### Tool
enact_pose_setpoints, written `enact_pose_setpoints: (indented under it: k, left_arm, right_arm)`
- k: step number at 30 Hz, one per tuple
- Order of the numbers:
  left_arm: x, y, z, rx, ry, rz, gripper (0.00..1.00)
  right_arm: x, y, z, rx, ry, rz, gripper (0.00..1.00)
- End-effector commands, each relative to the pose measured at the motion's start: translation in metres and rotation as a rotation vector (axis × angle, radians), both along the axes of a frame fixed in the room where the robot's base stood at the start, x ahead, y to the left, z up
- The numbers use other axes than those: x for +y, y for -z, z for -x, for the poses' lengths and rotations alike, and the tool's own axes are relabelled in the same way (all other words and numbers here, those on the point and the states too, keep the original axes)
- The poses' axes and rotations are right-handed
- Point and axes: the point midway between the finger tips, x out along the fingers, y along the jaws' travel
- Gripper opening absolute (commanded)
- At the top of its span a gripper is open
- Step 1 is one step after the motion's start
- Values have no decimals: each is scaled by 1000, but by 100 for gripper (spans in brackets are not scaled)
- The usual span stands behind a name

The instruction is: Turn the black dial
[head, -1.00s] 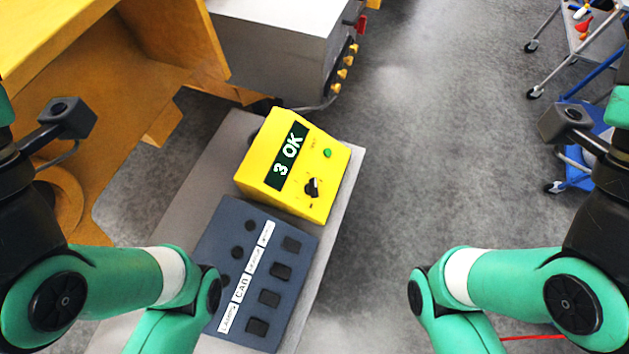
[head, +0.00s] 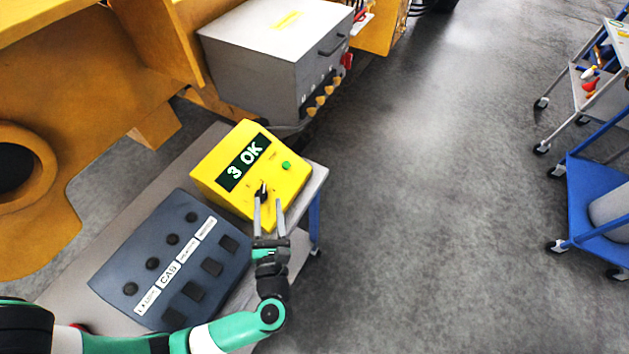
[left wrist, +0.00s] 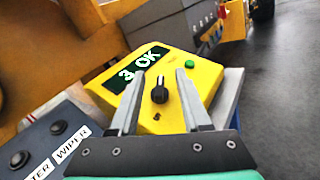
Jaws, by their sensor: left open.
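The black dial (left wrist: 160,92) sits on the sloped face of the yellow box (head: 217,172). The box's display (head: 248,163) reads "3 OK", and a green button (head: 286,166) is to its right. My left gripper (head: 268,203) is open at the front of the box. In the left wrist view its two fingers (left wrist: 156,95) stand apart, one on each side of the dial in the picture. I cannot tell whether they touch it. In the head view a finger partly hides the dial. My right gripper is not in view.
A dark blue panel (head: 129,249) with knobs, switches and white labels lies left of the yellow box on the grey table (head: 101,292). A grey cabinet (head: 255,63) stands behind. The floor (head: 430,200) to the right is clear up to the carts.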

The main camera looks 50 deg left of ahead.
Motion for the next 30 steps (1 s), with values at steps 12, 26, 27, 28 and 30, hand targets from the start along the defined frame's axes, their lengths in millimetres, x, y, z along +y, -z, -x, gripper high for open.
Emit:
enact_pose_setpoints:
  k: [12,26,27,28,30]
  left_arm:
    - [-1,37,26,122,60,-49,48]
    - [71,36,-22,119,55,-49,48]
    - [76,36,-27,118,57,-49,48]
    - [79,36,-29,118,56,-48,48]
    - [85,36,-34,119,58,-49,48]
  right_arm:
    - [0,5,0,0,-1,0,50]
    - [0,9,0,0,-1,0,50]
    - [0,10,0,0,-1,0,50]
    - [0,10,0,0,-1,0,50]
    - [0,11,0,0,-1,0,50]
